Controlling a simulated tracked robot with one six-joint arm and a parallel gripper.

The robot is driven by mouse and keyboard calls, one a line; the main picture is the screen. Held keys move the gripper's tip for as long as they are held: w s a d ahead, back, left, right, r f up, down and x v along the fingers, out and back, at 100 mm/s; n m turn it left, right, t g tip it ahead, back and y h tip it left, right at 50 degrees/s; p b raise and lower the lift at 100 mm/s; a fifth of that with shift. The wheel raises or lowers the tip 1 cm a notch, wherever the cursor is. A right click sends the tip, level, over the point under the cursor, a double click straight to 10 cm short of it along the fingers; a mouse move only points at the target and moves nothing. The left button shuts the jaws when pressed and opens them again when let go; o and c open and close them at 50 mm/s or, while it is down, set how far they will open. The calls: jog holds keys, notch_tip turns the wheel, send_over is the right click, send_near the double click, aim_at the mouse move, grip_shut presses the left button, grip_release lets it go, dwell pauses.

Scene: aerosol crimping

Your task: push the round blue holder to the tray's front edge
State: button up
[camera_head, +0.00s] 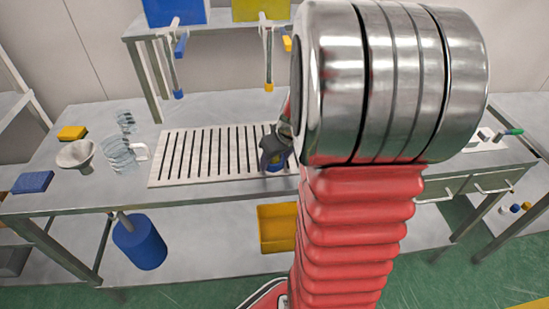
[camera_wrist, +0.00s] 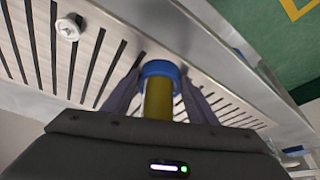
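The round blue holder (camera_wrist: 163,68) shows in the wrist view as a blue ring, at or very near the slotted tray's long front edge. A yellow cylinder (camera_wrist: 158,100) shows in line with it, between my fingers. In the head view a bit of blue (camera_head: 277,166) shows below my gripper (camera_head: 273,150), near the front rim of the tray (camera_head: 165,178). My gripper (camera_wrist: 161,75) has one dark finger on each side of the holder. The fingers stand apart; whether they touch the blue ring is not clear. My arm hides the tray's right part in the head view.
A small white round piece (camera_wrist: 68,27) lies on the tray's slats. Left of the tray stand clear stacked cups (camera_head: 122,155), a funnel-like bowl (camera_head: 76,155), a yellow block (camera_head: 72,133) and a blue block (camera_head: 33,182). The bench's front edge lies just beyond the tray.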

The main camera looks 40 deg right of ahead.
jog(key=o, duration=0.5)
jog(key=v, duration=1.3)
jog(key=shift+s+r, duration=0.1)
jog(key=shift+r, duration=0.25)
